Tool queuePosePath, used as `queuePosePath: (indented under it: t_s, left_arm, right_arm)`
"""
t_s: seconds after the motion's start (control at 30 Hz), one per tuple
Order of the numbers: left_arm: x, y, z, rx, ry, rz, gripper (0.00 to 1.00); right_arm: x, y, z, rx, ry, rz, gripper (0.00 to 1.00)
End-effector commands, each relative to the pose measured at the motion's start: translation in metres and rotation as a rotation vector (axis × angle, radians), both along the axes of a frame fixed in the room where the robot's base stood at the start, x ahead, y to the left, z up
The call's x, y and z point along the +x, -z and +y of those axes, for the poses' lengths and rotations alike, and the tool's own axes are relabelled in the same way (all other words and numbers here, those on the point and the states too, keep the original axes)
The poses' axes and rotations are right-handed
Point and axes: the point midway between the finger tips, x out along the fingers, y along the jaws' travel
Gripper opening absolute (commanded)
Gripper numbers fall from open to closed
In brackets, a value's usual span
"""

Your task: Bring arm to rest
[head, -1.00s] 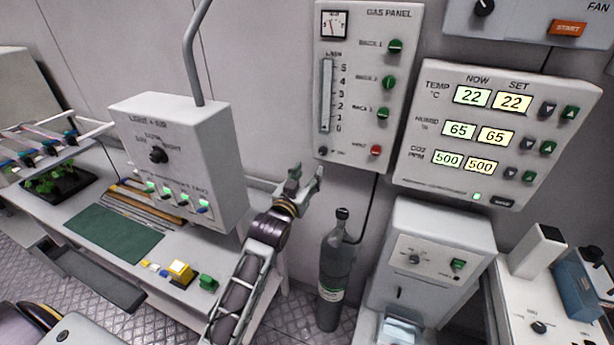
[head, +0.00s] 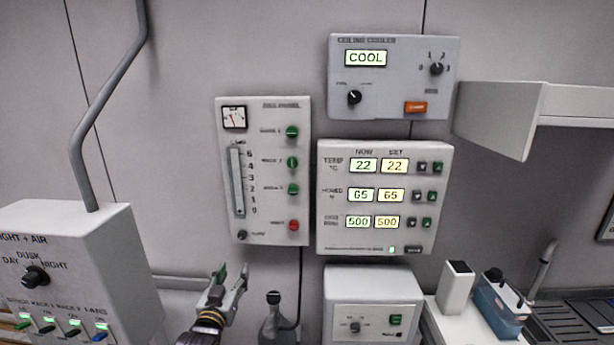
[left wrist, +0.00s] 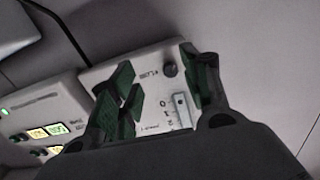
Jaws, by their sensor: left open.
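My left gripper (head: 228,284) is raised at the lower middle of the head view, below the gas panel (head: 264,222). Its two fingers stand apart with nothing between them. In the left wrist view, the green-padded fingers (left wrist: 160,98) are spread in front of the gas panel (left wrist: 148,72), which looks tilted there. I see no contact with the panel. Most of my left arm is below the edge of the head view. My right gripper is not in view.
The light and air box (head: 75,235) stands at left. A grey gas cylinder (head: 277,322) and a white machine (head: 372,285) are below the panels. The climate panel (head: 435,160), cooler panel (head: 395,50) and a shelf (head: 500,115) are on the wall. A sink (head: 575,320) is at lower right.

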Motion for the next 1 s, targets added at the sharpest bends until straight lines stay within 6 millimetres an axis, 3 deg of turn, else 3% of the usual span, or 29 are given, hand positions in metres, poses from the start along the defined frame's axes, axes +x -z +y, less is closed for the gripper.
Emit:
queuePosePath:
  t_s: [0.27, 0.53, 0.77, 1.0]
  left_arm:
    - [0.009, 0.111, -0.009, 0.014, 0.019, 0.153, 0.47]
    - [-0.001, 0.217, -0.016, 0.028, 0.038, 0.304, 0.47]
    - [-0.026, 0.305, -0.02, 0.041, 0.052, 0.437, 0.47]
    - [-0.07, 0.399, -0.021, 0.056, 0.065, 0.586, 0.47]
  right_arm:
    - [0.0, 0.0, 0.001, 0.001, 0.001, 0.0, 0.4]
    - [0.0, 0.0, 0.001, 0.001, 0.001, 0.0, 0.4]
    - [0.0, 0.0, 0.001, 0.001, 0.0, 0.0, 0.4]
    - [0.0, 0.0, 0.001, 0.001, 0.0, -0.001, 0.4]
